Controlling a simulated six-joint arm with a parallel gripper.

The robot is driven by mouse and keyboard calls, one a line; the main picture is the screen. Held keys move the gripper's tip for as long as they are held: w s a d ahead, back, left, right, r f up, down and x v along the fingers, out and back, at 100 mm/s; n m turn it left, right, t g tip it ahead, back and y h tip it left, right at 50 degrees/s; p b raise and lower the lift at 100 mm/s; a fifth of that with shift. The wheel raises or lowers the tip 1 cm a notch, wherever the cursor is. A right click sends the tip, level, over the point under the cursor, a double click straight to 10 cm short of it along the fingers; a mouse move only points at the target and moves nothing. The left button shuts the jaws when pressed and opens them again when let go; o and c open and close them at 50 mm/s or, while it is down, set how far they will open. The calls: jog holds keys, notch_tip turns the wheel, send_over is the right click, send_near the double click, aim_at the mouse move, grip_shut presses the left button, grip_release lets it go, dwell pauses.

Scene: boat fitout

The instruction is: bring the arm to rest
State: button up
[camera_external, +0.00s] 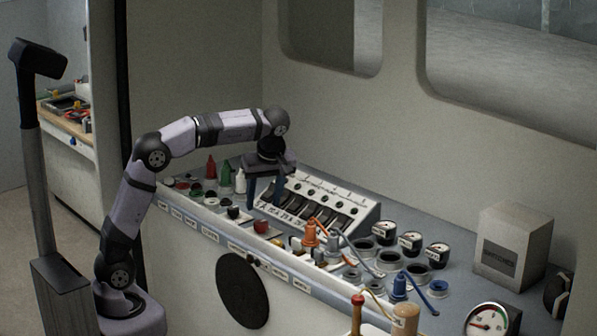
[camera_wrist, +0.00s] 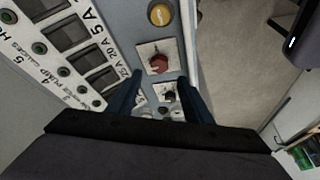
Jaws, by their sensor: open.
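My gripper (camera_external: 264,188) is open and points down over the console, in front of the left end of the sloped switch panel (camera_external: 350,192). Its two blue fingers stand apart in both views. In the wrist view the space between the fingers (camera_wrist: 163,100) shows small parts on the console below, and I see nothing held. The arm reaches out from its base at the lower left, bent at the elbow. A red knob on a pale plate (camera_wrist: 158,63) lies just beyond the fingertips in the wrist view. I cannot tell whether the fingers touch anything.
Red, green and white bottles (camera_external: 225,174) stand left of the gripper. Orange and blue cabled plugs (camera_external: 311,236), dark gauges (camera_external: 411,241) and a grey box (camera_external: 512,246) stand to the right. A dark post (camera_external: 36,170) stands at the left. The air above the console is clear.

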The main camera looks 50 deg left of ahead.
jog(key=s+a+m, duration=0.1)
jog(key=s+a+m+p, duration=0.1)
jog(key=s+m, duration=0.1)
jog(key=s+a+r+m, duration=0.1)
jog(key=a, duration=0.1)
jog(key=shift+s+a+m+g+p, duration=0.1)
jog(key=shift+s+m+g+p, duration=0.1)
jog(key=shift+m+g+p, duration=0.15)
jog(key=s+f+m+h+b, duration=0.1)
jog(key=s+f+m, duration=0.3)
jog(key=s+f, duration=0.5)
jog(key=s+d+f+m+h, duration=0.1)
jog(key=s+f+m+h, duration=0.2)
jog(key=s+f, duration=0.6)
notch_tip(320, 180, down, 5)
jog(key=shift+d+f+m+g+b, duration=0.2)
jog(key=shift+m+g+b, duration=0.25)
jog(key=shift+m, duration=0.4)
jog(key=shift+s, duration=0.1)
